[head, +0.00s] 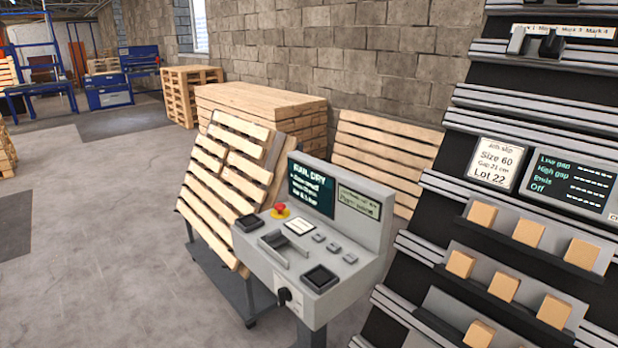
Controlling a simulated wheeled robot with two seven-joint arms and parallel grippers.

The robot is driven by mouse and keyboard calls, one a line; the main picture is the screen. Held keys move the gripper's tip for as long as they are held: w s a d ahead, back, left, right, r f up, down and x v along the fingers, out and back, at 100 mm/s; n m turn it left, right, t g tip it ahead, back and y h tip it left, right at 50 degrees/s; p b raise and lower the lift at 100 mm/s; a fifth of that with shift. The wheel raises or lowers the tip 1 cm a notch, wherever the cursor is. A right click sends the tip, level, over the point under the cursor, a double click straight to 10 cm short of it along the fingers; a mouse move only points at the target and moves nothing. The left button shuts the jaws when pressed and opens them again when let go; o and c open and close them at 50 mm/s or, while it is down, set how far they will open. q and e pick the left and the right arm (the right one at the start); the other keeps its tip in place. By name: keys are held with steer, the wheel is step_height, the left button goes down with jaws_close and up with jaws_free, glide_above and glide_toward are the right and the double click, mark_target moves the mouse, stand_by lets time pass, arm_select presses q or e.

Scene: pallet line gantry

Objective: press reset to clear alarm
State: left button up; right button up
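A grey control console (268,262) stands in the middle of the head view. Its dark screen (311,187) reads "RAIL DRY" above smaller lines I cannot read surely. A paler small display (359,202) sits right of it. On the sloped top are a red mushroom button (281,209) on a yellow base, a white label (299,227), several small grey buttons (333,247), a U-shaped grey handle (283,248) and two black square pads, one at the front right (319,278). I cannot tell which control is reset. Neither gripper is in view.
A black rack (420,250) with wooden blocks (504,287), a "Size 60, Lot 22" card (494,165) and a text screen (570,183) stands close on the right. A tilted pallet (215,185) and stacked pallets (262,105) are behind the console. Floor (90,270) is clear at left.

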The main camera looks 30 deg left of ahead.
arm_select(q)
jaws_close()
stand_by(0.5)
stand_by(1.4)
